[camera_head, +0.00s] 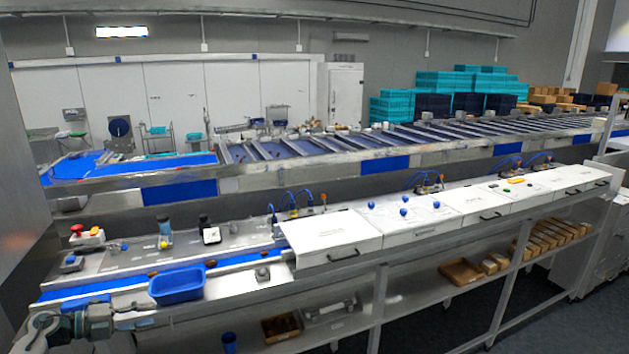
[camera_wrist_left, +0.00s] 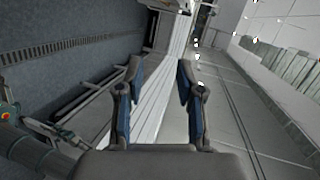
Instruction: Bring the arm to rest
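My left arm shows at the bottom left of the head view, with the left gripper (camera_head: 98,321) low in front of the bench's near edge, below and left of the blue tray (camera_head: 177,286). Its fingers are hard to make out there. In the left wrist view the left gripper (camera_wrist_left: 158,78) has its two fingers apart, with nothing between them. A long pale edge and grey surfaces lie beyond the fingertips. No gripper of my right arm can be made out in the head view.
The steel bench (camera_head: 130,262) carries a blue belt, a red button box (camera_head: 87,238), small bottles and white panels (camera_head: 330,237). A lower shelf holds a brown tray (camera_head: 460,271) and several small boxes. Teal crates (camera_head: 448,82) are stacked at the back. Dark floor lies in front.

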